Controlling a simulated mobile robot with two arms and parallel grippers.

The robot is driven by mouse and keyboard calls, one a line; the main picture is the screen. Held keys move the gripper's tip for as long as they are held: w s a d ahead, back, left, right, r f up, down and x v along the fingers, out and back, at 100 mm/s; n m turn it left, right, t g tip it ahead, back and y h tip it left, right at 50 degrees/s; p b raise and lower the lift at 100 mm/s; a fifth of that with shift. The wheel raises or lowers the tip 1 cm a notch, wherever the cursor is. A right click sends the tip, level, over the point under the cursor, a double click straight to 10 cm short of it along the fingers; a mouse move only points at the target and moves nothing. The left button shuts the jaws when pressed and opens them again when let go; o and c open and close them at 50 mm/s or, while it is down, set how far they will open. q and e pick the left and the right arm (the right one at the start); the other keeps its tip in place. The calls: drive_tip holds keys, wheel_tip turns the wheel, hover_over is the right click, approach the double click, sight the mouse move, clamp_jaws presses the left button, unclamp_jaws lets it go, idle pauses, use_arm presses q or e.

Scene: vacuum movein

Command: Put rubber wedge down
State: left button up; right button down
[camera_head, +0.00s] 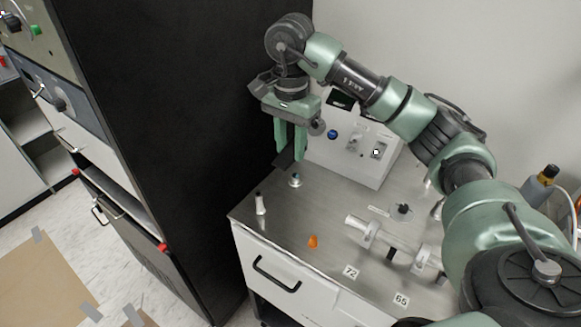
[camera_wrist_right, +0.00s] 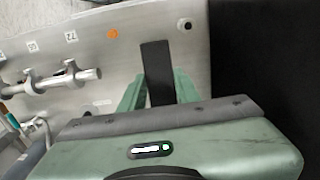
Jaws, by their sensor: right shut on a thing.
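My right gripper (camera_head: 290,152) points down above the back left part of the grey bench top (camera_head: 330,270), beside the tall black cabinet. It is shut on the rubber wedge (camera_head: 284,162), a dark flat piece that is hard to make out against the black cabinet in the head view. In the right wrist view the wedge (camera_wrist_right: 157,72) is a long black strip between the green fingers (camera_wrist_right: 158,98), reaching out past their tips over the bench top. I cannot tell whether the wedge touches the bench. My left gripper is not in view.
A white instrument box (camera_head: 340,153) stands behind the gripper. A metal rod fixture (camera_head: 390,243) lies right. The tall black cabinet (camera_head: 175,130) is close on the left.

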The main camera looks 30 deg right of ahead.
drive_tip(key=shift+r, duration=0.7)
drive_tip(key=s+a+f+n, duration=0.9)
drive_tip(key=s+a+n, duration=0.3)
drive_tip(key=s+n, duration=0.1)
drive_tip(key=shift+s, duration=0.65)
